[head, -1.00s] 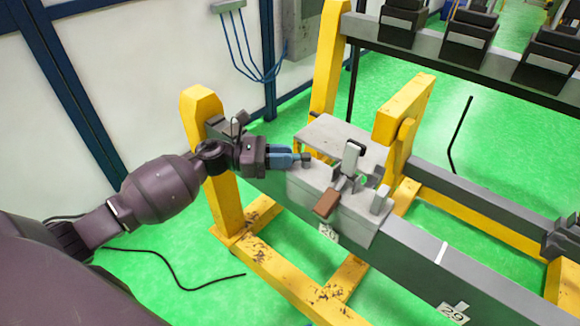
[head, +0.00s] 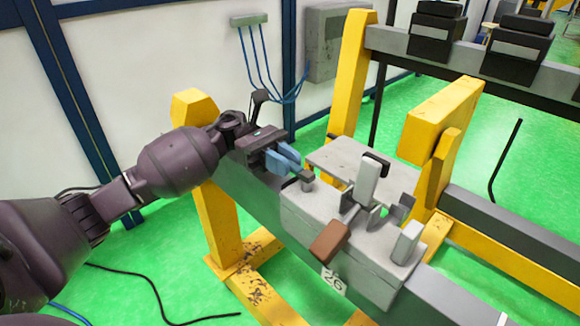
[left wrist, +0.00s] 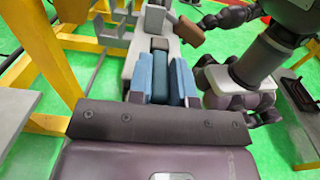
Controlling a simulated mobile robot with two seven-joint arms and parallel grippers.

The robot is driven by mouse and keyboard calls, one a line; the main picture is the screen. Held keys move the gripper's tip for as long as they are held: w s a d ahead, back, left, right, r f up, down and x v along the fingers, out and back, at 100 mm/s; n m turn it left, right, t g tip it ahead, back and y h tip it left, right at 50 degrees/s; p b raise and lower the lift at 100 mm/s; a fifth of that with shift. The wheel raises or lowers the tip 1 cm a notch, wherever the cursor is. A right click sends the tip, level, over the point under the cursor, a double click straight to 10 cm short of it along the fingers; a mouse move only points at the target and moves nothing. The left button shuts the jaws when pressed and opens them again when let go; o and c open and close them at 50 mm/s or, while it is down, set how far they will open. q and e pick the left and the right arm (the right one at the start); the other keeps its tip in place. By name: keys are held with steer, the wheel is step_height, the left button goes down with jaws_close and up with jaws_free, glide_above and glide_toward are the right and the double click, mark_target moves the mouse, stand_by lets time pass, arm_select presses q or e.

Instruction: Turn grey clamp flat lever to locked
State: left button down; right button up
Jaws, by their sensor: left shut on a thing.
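The grey clamp (head: 335,235) sits on the dark grey beam, above a label reading 26. My left gripper (head: 292,168), with blue fingers, is at the clamp's far left end. It is shut on a small dark grey piece (head: 305,177), which looks like the flat lever; the fingers hide most of it. In the left wrist view the blue fingers (left wrist: 160,65) point at the clamp, with grey (left wrist: 160,44) between them.
A yellow post (head: 215,225) stands behind my left arm, and a yellow upright (head: 440,120) rises behind the clamp. A grey flat plate (head: 350,155) lies behind it. A rear rail carries black blocks (head: 515,50). Green floor shows below the beams.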

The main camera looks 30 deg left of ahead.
arm_select(q)
steer(key=shift+w+g, duration=0.1)
steer(key=shift+g, duration=0.2)
arm_select(e)
steer(key=shift+w+a+r, duration=0.1)
steer(key=shift+w+a, duration=0.05)
steer(key=shift+w, duration=0.15)
steer(key=shift+s, duration=0.1)
arm_select(q)
steer(key=c, duration=1)
jaws_free()
steer(key=shift+c, duration=0.2)
arm_select(e)
steer(key=shift+s, duration=0.1)
arm_select(q)
steer(key=b+v, duration=0.1)
steer(key=v, duration=0.8)
steer(key=shift+w+a+f, duration=0.1)
steer(key=shift+w+a, duration=0.05)
steer(key=shift+a, duration=0.2)
steer(key=shift+w+a, duration=0.1)
steer(key=shift+a, duration=0.4)
arm_select(e)
steer(key=shift+w, duration=0.2)
